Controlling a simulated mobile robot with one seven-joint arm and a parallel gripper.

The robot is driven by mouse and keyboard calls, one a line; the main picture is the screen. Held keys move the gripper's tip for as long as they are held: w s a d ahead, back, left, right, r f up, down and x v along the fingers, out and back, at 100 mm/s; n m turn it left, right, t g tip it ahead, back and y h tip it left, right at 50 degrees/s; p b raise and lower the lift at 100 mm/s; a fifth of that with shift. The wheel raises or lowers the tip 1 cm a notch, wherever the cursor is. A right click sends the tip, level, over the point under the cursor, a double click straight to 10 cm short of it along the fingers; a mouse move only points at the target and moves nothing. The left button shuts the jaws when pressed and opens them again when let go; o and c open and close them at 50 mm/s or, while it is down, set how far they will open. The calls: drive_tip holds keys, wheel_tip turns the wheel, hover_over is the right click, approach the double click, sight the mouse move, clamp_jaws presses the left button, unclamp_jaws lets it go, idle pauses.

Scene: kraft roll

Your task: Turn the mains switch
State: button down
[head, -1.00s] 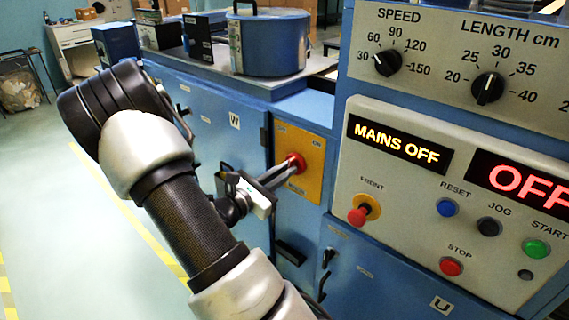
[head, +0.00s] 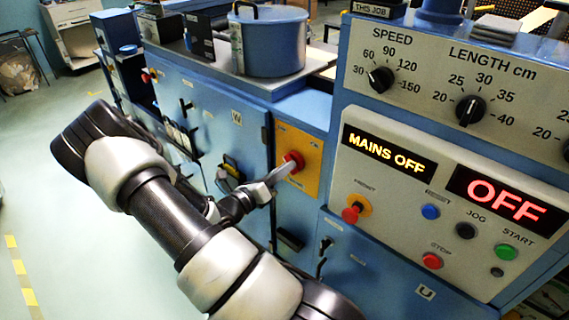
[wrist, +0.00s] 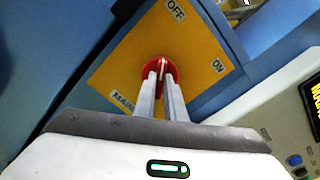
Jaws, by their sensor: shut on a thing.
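The mains switch is a red rotary knob (head: 295,157) on a yellow plate (head: 311,179) on the blue cabinet front. In the wrist view the red knob (wrist: 172,70) sits between the words OFF and ON on the yellow plate (wrist: 198,60). My gripper (head: 286,167) reaches it from the left. In the wrist view my gripper (wrist: 160,78) has its two fingers closed on the knob's grip, which they partly hide. The display (head: 388,151) reads MAINS OFF in yellow.
Right of the knob is a control panel with a red-on-yellow button (head: 354,212), a blue button (head: 430,211), a green START button (head: 506,252) and a red STOP button (head: 432,261). A blue pot (head: 270,42) stands above. Floor at left is clear.

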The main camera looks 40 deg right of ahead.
drive_tip(key=shift+n+p, duration=0.35)
drive_tip(key=shift+n, duration=0.25)
drive_tip(key=c, duration=1.8)
unclamp_jaws()
drive_tip(key=a, duration=0.5)
drive_tip(key=s+a+b, duration=0.1)
drive_tip(key=a, duration=1.1)
drive_tip(key=shift+s+a, duration=0.2)
drive_tip(key=shift+s, duration=0.1)
